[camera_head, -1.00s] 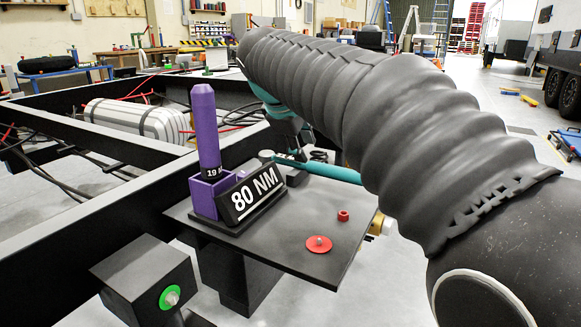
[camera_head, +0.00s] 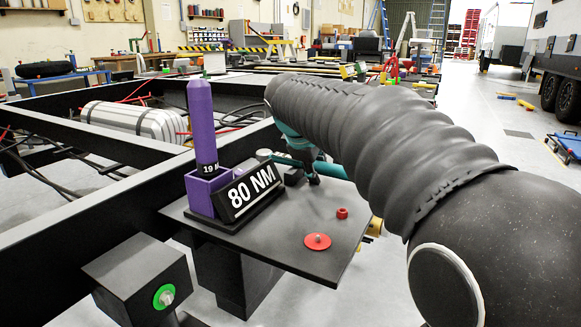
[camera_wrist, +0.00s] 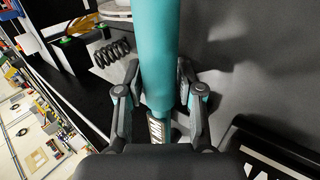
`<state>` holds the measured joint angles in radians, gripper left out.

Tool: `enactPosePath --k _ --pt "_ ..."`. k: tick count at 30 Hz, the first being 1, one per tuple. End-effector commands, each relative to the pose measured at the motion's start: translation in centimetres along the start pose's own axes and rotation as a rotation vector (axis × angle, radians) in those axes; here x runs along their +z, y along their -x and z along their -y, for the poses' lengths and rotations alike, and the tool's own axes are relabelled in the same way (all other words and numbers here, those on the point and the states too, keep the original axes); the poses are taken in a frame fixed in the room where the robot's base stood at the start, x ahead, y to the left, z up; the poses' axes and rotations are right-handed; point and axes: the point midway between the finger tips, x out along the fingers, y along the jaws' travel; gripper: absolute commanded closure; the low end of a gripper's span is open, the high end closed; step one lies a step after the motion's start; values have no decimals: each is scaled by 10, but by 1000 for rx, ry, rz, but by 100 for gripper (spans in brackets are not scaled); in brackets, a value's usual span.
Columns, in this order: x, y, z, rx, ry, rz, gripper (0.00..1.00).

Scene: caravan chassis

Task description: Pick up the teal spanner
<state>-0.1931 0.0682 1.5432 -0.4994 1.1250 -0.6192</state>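The teal spanner (camera_head: 332,170) lies at the back of the dark plate, partly hidden by my arm and gripper in the head view. In the wrist view its thick teal handle (camera_wrist: 157,50) runs from the top edge down between my fingers. My gripper (camera_wrist: 159,80) is open, one finger on each side of the handle, with narrow gaps showing. In the head view my gripper (camera_head: 303,168) is low over the spanner, partly hidden by my sleeved arm. Finger contact with the handle is not clear.
A purple holder (camera_head: 203,130) with an "80 NM" sign (camera_head: 249,192) stands left of the spanner on the dark plate (camera_head: 285,240). A red disc (camera_head: 317,241) and a small red nut (camera_head: 342,212) lie in front. Black chassis beams (camera_head: 100,235) run along the left.

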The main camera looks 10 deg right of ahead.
Motion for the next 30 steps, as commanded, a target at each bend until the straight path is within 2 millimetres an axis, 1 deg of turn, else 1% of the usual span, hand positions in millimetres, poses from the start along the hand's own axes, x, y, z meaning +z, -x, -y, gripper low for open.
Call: enactPosePath --k 3,4,5,6,8,18,21,25,29,30 --pt "0 1 0 0 0 0 63" --pt "0 1 0 0 0 0 68" --pt "0 1 0 0 0 0 76" --pt "0 1 0 0 0 0 86" --pt "0 1 0 0 0 0 100" --pt "0 2 -1 2 -1 -1 100" --pt "0 5 -3 2 -1 -2 100" --pt "0 17 -12 3 -2 -2 100" --pt "0 38 -27 3 -3 -3 100" --pt "7 40 -31 3 -5 -1 100"
